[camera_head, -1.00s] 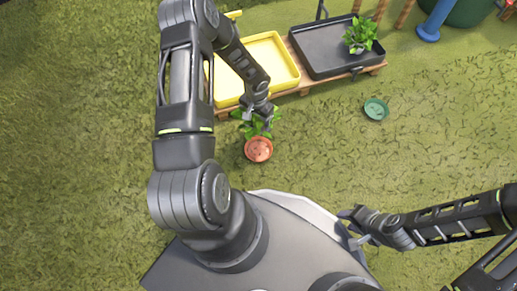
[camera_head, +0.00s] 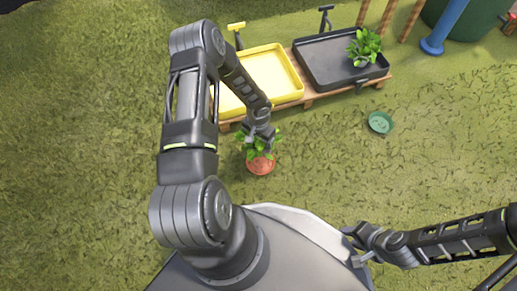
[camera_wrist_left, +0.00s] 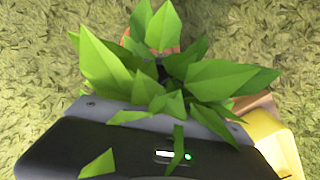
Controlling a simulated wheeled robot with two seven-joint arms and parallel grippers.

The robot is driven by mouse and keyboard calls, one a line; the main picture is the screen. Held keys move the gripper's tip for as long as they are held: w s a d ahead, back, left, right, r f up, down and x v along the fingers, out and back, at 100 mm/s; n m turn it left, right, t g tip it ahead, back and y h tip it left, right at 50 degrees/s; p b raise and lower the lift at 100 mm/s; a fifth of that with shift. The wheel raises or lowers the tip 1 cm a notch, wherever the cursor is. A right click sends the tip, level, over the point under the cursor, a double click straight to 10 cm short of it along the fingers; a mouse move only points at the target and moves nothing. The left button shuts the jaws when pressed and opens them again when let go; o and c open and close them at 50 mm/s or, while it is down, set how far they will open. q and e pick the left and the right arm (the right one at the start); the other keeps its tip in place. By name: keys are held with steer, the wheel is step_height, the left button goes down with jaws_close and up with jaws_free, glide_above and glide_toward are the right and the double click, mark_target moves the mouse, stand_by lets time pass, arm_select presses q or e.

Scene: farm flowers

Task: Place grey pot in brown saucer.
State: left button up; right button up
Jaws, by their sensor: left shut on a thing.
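The brown saucer (camera_head: 261,169) lies on the grass in front of the yellow tray; leaves cover its far part. My left gripper (camera_head: 260,142) is at the saucer's far side, shut on a leafy plant's pot. Green leaves (camera_head: 249,147) spread around the fingers and over the saucer. Leaves and gripper hide the pot, so I cannot tell its colour or whether it touches the saucer. In the left wrist view leaves (camera_wrist_left: 165,75) cover the fingertips, with a bit of orange-brown behind. My right gripper (camera_head: 352,246) is open and empty beside my base.
A yellow tray (camera_head: 272,62) and a black tray (camera_head: 318,60) stand on a wooden pallet behind. Another leafy plant (camera_head: 364,47) sits in the black tray. A green saucer (camera_head: 380,122) lies on the grass to the right. The grass between is clear.

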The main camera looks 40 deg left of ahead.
mark_target(259, 148)
arm_select(q)
steer(key=shift+f+b, duration=1)
steer(key=shift+f, duration=0.9)
steer(key=shift+r, duration=0.1)
steer(key=shift+f, duration=0.35)
steer(key=o, duration=1.7)
steer(key=shift+r, duration=0.1)
